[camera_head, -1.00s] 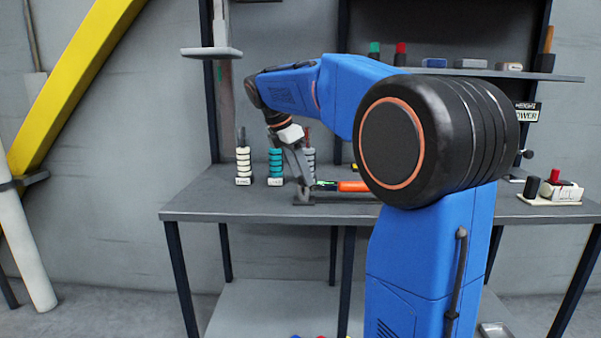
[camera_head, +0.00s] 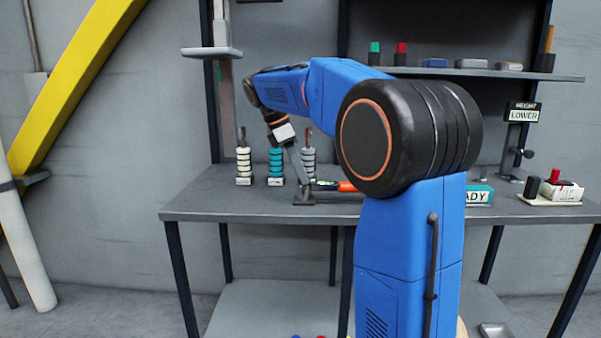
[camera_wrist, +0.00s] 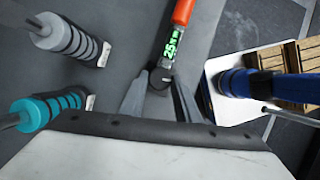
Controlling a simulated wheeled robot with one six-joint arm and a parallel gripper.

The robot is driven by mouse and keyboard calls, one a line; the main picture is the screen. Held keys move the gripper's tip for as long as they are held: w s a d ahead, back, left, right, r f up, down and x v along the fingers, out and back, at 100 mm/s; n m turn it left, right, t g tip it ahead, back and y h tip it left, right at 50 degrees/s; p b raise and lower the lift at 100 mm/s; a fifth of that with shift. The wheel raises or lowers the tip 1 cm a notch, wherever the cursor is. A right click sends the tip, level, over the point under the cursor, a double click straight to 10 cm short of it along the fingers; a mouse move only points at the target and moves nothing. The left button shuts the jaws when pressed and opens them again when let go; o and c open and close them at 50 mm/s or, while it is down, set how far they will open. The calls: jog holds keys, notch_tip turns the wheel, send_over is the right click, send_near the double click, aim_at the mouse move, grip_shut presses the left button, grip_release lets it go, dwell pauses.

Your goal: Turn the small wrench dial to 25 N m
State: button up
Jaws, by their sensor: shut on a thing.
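The small wrench lies on the bench, its orange handle (camera_head: 347,186) partly hidden behind my arm in the head view. In the wrist view its orange handle (camera_wrist: 183,11) is at the top, and its green display (camera_wrist: 170,43) appears to read 25 N m. The dark dial (camera_wrist: 160,78) is at the near end of the wrench. My gripper (camera_wrist: 158,88) is shut on the dial, one finger on each side. In the head view my gripper (camera_head: 302,188) points down at the wrench's left end; its fingertips are too small to make out.
White (camera_head: 243,165), teal (camera_head: 275,166) and grey (camera_head: 308,162) ringed tools stand behind my gripper. A LOWER sign (camera_head: 524,113) stands at right. The bench's left front (camera_head: 220,205) is clear.

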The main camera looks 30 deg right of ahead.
jog(key=shift+w+d+m+g+y, duration=0.1)
jog(key=shift+m+g+y, duration=0.2)
jog(key=shift+m, duration=0.7)
jog(key=o, duration=1)
jog(key=shift+o, duration=0.2)
jog(key=shift+r, duration=0.15)
